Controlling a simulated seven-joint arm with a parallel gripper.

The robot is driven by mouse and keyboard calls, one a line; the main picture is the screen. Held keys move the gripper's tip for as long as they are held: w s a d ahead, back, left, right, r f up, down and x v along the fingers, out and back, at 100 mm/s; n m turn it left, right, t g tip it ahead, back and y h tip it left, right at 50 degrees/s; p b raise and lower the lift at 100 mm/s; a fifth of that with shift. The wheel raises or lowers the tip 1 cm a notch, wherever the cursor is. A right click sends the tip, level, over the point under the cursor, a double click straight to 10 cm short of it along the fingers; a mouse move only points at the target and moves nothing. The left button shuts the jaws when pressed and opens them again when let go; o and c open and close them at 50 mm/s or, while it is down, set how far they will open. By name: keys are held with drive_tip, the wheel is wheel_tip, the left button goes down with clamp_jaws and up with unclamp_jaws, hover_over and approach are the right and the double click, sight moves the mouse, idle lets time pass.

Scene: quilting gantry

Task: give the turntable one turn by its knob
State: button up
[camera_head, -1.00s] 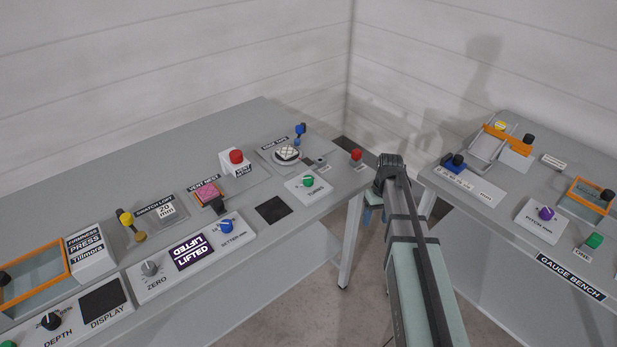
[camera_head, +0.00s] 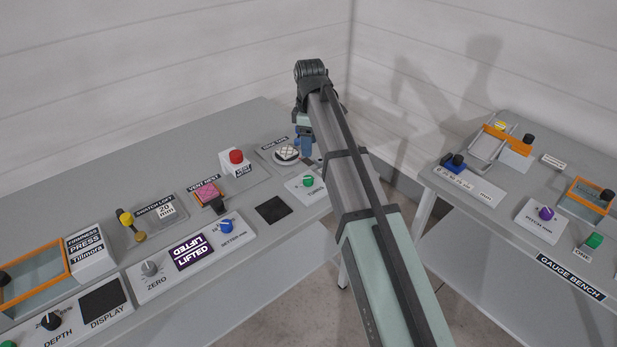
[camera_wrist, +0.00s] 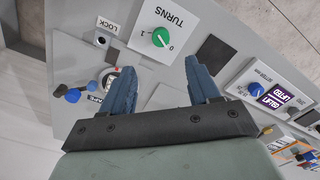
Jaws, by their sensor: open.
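The round turntable (camera_head: 277,161) carries a white quilted pad (camera_head: 287,153) on the left bench. In the head view my arm covers its right side and the blue knob there. In the wrist view a blue knob (camera_wrist: 71,95) on a dark stem shows at the left, outside my fingers. My gripper (camera_head: 304,143) is above the bench at the turntable's right side. In the wrist view my gripper (camera_wrist: 161,80) is open, its blue fingers apart with nothing between them. The left finger hides part of the turntable.
A green TURNS dial (camera_head: 308,181) stands in front of the turntable and also shows in the wrist view (camera_wrist: 161,37). A red button (camera_head: 236,157) on a white box is to the left. A dark square (camera_head: 274,210) lies near the front edge. The gauge bench (camera_head: 500,215) is at right.

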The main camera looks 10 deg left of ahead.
sight(309, 178)
wheel_tip(309, 178, down, 14)
drive_tip(key=shift+a+r, duration=0.1)
drive_tip(key=shift+r, duration=0.05)
idle(0.6)
drive_tip(key=c, duration=1)
